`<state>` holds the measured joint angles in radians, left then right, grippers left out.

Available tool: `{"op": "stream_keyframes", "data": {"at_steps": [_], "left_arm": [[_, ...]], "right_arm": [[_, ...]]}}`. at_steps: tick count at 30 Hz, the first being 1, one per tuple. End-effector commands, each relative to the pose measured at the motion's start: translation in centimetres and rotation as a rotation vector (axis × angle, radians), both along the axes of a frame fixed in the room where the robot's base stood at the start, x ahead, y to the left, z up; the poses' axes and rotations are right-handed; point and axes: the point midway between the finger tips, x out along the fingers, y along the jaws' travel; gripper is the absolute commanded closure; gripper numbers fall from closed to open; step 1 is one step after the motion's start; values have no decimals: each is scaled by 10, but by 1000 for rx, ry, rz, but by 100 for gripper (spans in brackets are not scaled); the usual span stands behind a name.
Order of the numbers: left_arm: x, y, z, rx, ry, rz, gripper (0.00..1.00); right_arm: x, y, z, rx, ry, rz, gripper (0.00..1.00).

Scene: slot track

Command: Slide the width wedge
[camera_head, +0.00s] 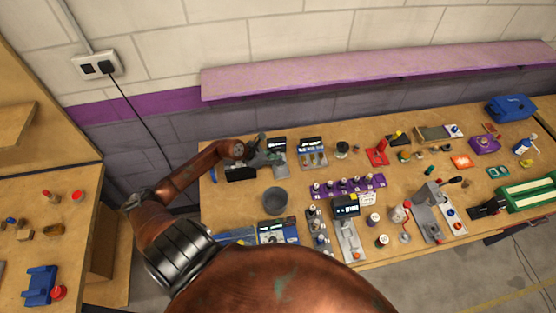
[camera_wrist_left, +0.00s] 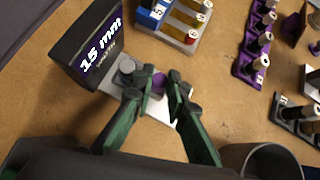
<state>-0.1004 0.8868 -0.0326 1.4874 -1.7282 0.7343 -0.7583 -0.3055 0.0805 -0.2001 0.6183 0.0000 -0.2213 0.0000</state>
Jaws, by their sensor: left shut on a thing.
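A black block marked "15 mm" and "width" (camera_wrist_left: 98,42) stands on a grey plate (camera_wrist_left: 160,108) in the left wrist view. In the head view this display block (camera_head: 277,143) stands near the back left of the bench. My left gripper (camera_wrist_left: 158,80) is over the plate, its green fingers closed around a small purple knob (camera_wrist_left: 159,86). A round grey knob sits against the left finger. The fingers hide much of the plate and the wedge's shape. In the head view my left gripper (camera_head: 262,151) is small beside the block. My right gripper is not in view.
A grey bin (camera_head: 275,201) stands in front of the gripper. A rack with several cylinders (camera_head: 314,153) is to its right. A purple strip of pegs (camera_head: 347,187) lies farther right. The wall and a shelf (camera_head: 380,68) are behind.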

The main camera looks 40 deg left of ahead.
Motion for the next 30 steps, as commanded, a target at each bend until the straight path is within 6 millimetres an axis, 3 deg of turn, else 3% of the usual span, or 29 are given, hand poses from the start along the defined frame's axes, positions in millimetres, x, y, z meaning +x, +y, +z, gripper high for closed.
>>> {"op": "stream_keyframes", "data": {"at_steps": [11, 19, 28, 29, 30], "left_arm": [[0, 0, 0, 1, 0, 1, 100], [-18, -21, 3, 1, 2, -1, 100], [-20, -25, 0, -3, 1, -1, 100], [-20, -25, 0, -3, 1, -1, 85], [-20, -25, 0, -2, 2, -1, 82]], "right_arm": [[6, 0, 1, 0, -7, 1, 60], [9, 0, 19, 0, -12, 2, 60], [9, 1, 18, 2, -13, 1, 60], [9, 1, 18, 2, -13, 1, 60], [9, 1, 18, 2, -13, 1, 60]]}}
